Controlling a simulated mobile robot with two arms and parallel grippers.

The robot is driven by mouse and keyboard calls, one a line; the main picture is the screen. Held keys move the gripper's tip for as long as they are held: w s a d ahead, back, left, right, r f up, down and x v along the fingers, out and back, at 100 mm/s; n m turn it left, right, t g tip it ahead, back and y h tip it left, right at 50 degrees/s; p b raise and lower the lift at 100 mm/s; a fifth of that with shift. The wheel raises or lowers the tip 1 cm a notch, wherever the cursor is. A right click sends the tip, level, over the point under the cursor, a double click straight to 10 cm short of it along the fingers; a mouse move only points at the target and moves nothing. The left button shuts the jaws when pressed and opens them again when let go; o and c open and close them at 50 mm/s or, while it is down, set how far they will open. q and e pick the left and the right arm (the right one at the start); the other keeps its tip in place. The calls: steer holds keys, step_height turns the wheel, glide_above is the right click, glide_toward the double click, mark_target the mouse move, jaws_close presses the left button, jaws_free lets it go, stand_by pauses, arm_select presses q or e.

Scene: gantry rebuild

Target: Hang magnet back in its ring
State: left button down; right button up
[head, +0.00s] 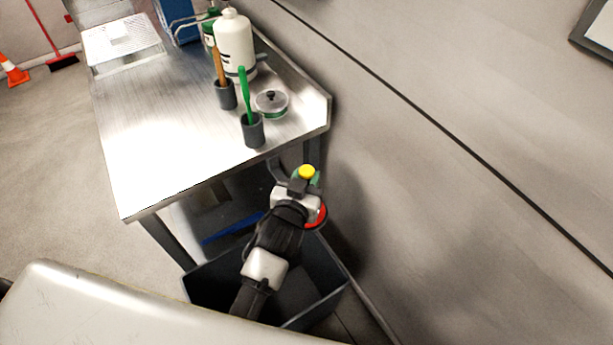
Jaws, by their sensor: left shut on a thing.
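My left gripper (300,185) is beyond the front right corner of the steel table, low beside the wall. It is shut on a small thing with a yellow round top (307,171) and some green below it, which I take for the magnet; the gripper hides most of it. A red curved piece (318,216) shows just beside my wrist; I cannot tell whether it belongs to the held thing. I cannot make out the magnet's ring for certain. My right gripper is not in view.
The steel table (150,130) bears a white bottle (234,42), two grey cups (253,131) with brushes, and a lidded tin (271,102). An open dark bin (335,297) stands below my left arm. The wall (450,200) is close on the right.

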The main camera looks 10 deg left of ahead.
arm_select(q)
steer(key=c, duration=0.9)
jaws_free()
steer(key=shift+o, duration=0.6)
steer(key=shift+f, duration=0.1)
steer(key=shift+s, duration=0.1)
steer(key=s+r+b, duration=0.1)
steer(key=s, duration=0.9)
steer(key=shift+s+a+r+b, duration=0.25)
steer(key=shift+a+r+b, duration=0.1)
steer(key=shift+a+r, duration=0.1)
